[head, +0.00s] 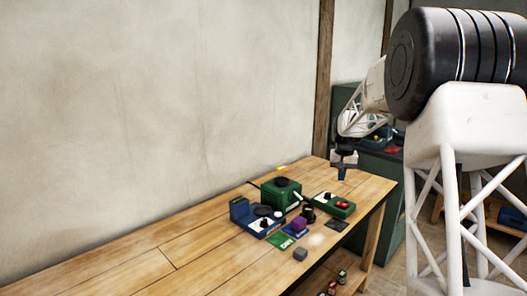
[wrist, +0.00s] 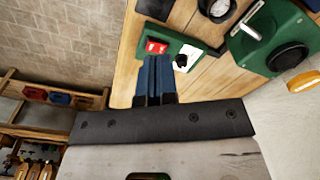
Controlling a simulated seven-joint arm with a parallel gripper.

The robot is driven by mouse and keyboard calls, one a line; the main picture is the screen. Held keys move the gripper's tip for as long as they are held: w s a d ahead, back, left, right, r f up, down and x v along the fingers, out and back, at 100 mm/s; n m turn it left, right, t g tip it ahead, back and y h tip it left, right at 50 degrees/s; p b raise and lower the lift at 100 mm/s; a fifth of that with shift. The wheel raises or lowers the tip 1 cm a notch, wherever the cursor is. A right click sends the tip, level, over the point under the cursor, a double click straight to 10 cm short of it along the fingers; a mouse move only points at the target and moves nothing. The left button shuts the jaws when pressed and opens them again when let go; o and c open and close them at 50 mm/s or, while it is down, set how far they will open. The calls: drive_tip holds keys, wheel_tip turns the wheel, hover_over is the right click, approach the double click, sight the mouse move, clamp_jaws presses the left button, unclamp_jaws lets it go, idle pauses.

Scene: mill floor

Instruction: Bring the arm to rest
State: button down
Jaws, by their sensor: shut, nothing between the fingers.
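My gripper (head: 342,173) hangs at the end of my arm above the far right end of the wooden workbench (head: 130,262). In the wrist view my gripper (wrist: 155,60) shows as two dark blue fingers close together, with nothing between them. Past the fingertips lies a green control box (wrist: 187,49) with a red switch and a white plate with a black knob. The same green control box (head: 334,205) is on the bench in the head view, with my gripper above and apart from it.
A green machine (head: 281,192), a blue device (head: 256,217), a purple block (head: 299,224) and a grey block (head: 300,254) stand on the bench. A green cabinet (head: 383,180) is behind its right end. The bench's left part is clear.

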drive_tip(key=s+a+r, duration=0.2)
drive_tip(key=s+r, duration=0.2)
drive_tip(key=s, duration=0.6)
drive_tip(key=s+a+r+n+t, duration=0.1)
drive_tip(key=s+a+r, duration=0.2)
drive_tip(key=s, duration=0.7)
drive_tip(key=s+a+r, duration=0.2)
drive_tip(key=s+r, duration=0.2)
drive_tip(key=s, duration=0.6)
drive_tip(key=s+a+f, duration=0.1)
drive_tip(key=s+f, duration=0.1)
drive_tip(key=s, duration=0.8)
drive_tip(key=s+a+f, duration=0.1)
drive_tip(key=s+f, duration=0.1)
drive_tip(key=s, duration=0.8)
drive_tip(key=s+a+f+n+t, duration=0.1)
drive_tip(key=s+a+f, duration=0.1)
drive_tip(key=s, duration=0.7)
drive_tip(key=shift+s+f, duration=0.4)
drive_tip(key=shift+f, duration=0.15)
